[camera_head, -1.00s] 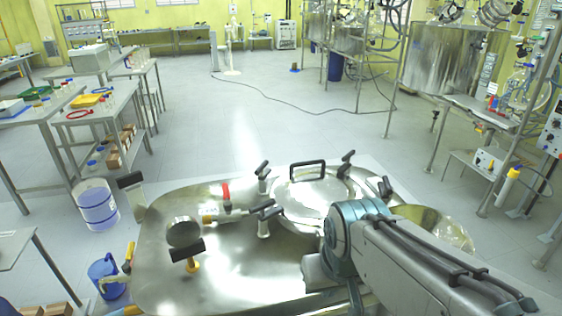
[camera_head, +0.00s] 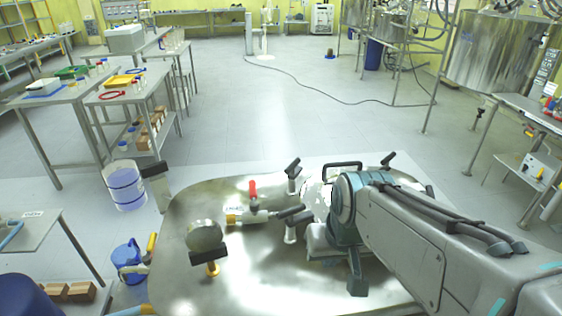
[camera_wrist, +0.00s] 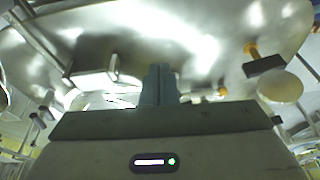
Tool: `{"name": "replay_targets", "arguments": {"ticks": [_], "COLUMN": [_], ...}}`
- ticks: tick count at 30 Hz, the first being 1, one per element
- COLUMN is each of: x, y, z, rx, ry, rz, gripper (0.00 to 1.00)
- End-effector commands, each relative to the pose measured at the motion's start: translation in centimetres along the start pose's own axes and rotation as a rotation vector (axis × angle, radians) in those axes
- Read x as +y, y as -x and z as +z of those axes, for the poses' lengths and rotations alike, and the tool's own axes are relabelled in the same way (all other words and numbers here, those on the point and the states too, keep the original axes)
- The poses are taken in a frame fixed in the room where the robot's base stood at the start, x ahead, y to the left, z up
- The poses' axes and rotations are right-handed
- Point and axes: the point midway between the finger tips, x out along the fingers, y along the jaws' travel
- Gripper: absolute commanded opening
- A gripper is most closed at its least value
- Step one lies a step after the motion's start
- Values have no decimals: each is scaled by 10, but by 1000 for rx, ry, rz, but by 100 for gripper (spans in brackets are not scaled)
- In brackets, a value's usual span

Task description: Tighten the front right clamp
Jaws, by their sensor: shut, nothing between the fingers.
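The steel vessel lid (camera_head: 250,270) carries a round hatch with a black bar handle (camera_head: 342,165) and black-handled clamps around it. The front right clamp (camera_head: 430,190) shows only as a dark handle tip behind my arm; its lower part is hidden. The front left clamp (camera_head: 290,213), back left clamp (camera_head: 293,168) and back right clamp (camera_head: 388,159) also show. My arm covers much of the hatch. In the wrist view my gripper (camera_wrist: 158,70) is shut and empty, its teal fingers together against the lid. I cannot tell whether they touch anything.
A round gauge (camera_head: 205,235) and a red-handled valve (camera_head: 253,195) stand on the lid's left part. A blue jug (camera_head: 128,262) and a white bucket (camera_head: 125,187) are left of the vessel. The floor (camera_head: 260,110) beyond is mostly clear.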

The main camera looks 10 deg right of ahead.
Motion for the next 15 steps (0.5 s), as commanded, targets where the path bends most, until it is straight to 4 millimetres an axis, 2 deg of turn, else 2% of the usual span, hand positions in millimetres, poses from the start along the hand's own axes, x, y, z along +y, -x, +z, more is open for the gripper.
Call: {"name": "replay_targets", "arguments": {"ticks": [8, 15], "x": [-6, 7], "y": [-23, -56], "z": [-102, -195], "rx": [99, 207], "ry": [-135, -278], "rz": [-112, -188], "gripper": [0, 0]}}
